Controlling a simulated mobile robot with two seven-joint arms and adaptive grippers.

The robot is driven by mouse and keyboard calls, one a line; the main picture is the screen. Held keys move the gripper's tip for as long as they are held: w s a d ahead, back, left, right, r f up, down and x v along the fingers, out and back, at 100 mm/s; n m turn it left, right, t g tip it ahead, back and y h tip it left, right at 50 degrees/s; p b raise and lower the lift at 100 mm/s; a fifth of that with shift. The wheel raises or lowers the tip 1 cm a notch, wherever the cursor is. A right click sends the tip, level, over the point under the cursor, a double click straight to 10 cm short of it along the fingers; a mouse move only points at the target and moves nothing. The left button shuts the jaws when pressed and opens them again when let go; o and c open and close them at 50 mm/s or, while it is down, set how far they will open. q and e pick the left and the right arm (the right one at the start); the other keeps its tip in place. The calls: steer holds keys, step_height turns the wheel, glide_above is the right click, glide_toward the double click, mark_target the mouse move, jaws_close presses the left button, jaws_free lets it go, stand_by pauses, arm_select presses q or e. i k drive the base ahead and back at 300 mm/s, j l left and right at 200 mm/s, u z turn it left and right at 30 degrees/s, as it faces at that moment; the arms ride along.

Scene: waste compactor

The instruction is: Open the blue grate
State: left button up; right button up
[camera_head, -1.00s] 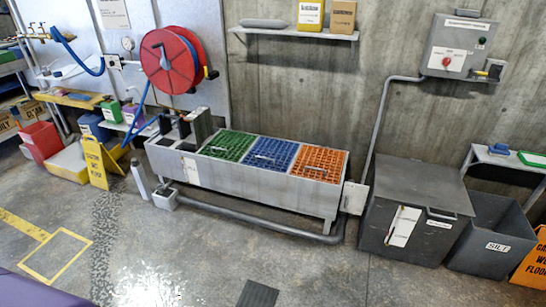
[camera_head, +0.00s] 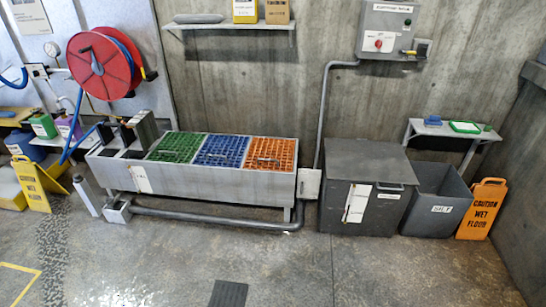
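The blue grate (camera_head: 221,151) lies flat in the top of a long grey metal trough (camera_head: 240,187) against the back wall. It sits between the green grate (camera_head: 178,146) on its left and the orange grate (camera_head: 271,153) on its right. A small light handle lies across the blue grate. All three grates look closed. Neither of my grippers shows in the head view.
A grey lidded bin (camera_head: 363,187), an open silt bin (camera_head: 437,199) and a wet floor sign (camera_head: 482,208) stand right of the trough. A hose reel (camera_head: 104,65) hangs at the left. A grey pipe (camera_head: 200,217) runs low before the trough. The floor in front is mostly clear, with a dark mat (camera_head: 229,293).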

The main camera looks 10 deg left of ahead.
mark_target(213, 141)
steer(key=i+j, duration=0.25)
steer(key=i+j+z, duration=0.15)
steer(key=j, duration=0.25)
steer(key=i+j, duration=0.35)
steer(key=i+j+z, duration=0.1)
steer(key=j, duration=0.25)
steer(key=i+j+z, duration=0.1)
steer(key=i+j, duration=0.45)
steer(key=j, duration=0.25)
steer(key=i+j+z, duration=0.1)
steer(key=j, duration=0.3)
steer(key=i+j+z, duration=0.1)
steer(key=i+j, duration=0.2)
steer(key=j, duration=0.1)
